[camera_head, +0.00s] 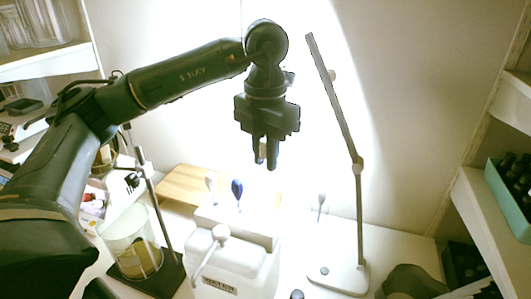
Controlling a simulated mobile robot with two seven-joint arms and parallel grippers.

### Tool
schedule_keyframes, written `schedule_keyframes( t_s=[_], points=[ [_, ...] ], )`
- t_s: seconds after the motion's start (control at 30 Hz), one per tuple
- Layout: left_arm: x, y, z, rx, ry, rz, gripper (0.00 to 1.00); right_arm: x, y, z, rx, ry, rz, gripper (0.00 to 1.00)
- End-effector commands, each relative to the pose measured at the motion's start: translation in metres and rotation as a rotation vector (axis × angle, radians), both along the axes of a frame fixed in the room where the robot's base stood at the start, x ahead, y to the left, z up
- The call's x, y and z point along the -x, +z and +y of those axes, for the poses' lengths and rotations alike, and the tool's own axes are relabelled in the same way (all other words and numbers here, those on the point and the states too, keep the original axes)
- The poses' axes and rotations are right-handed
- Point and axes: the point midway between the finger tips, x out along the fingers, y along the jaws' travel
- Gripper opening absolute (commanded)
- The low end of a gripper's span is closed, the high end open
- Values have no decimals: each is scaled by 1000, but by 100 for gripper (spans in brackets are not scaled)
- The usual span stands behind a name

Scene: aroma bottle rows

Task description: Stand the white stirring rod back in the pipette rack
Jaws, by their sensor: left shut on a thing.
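My left gripper (265,163) hangs fingers down in the upper middle of the head view. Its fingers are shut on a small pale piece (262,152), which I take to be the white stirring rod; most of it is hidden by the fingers. Below and a little left, a white block (207,217), apparently the pipette rack, stands behind a white labelled container. A blue-bulbed pipette (237,189) and a pale-bulbed one (211,184) stand upright there. The gripper is above and apart from them. My right gripper is not in view.
The white container (258,268) with a tap stands in front. A lamp (345,277) with a tall jointed arm rises close to the right. A glass beaker (128,238) and a stand are at left. A wooden board (185,185) lies behind. Shelves flank both sides.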

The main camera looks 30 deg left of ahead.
Motion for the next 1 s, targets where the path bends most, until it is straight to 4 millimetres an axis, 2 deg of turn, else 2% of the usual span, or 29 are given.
schedule_keyframes(
  t_s=[0.5, 1.0],
  points=[
    [0, -33, 0, 1, -1, 0, 1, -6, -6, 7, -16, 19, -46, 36],
    [0, -36, 0, 0, -1, 0, 1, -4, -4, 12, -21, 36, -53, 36]
  ],
)
